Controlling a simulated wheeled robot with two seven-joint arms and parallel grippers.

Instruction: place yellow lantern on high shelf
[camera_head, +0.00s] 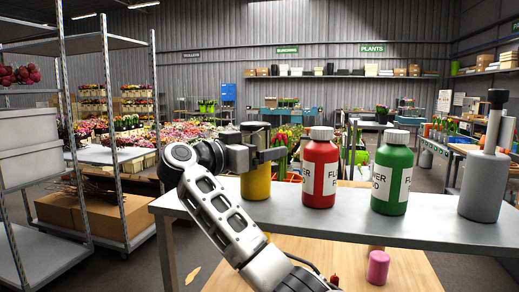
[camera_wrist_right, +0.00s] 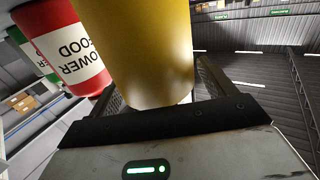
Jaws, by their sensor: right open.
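The yellow lantern (camera_head: 257,184), a yellow cylinder with a dark top, stands upright on the grey high shelf (camera_head: 330,226), left of a red bottle. My right gripper (camera_head: 268,156) is at the lantern's upper part, with its jaws open. In the right wrist view the lantern (camera_wrist_right: 140,50) fills the space between the two dark fingers (camera_wrist_right: 160,85). I cannot tell whether either finger touches it. Part of the lantern is hidden behind my right gripper and arm. My left gripper is not in view.
A red bottle (camera_head: 320,170), a green bottle (camera_head: 392,175) and a grey sprayer-like container (camera_head: 483,180) stand on the same shelf. A pink cylinder (camera_head: 378,268) sits on the wooden surface (camera_head: 410,272) below. A metal rack (camera_head: 110,150) stands at left.

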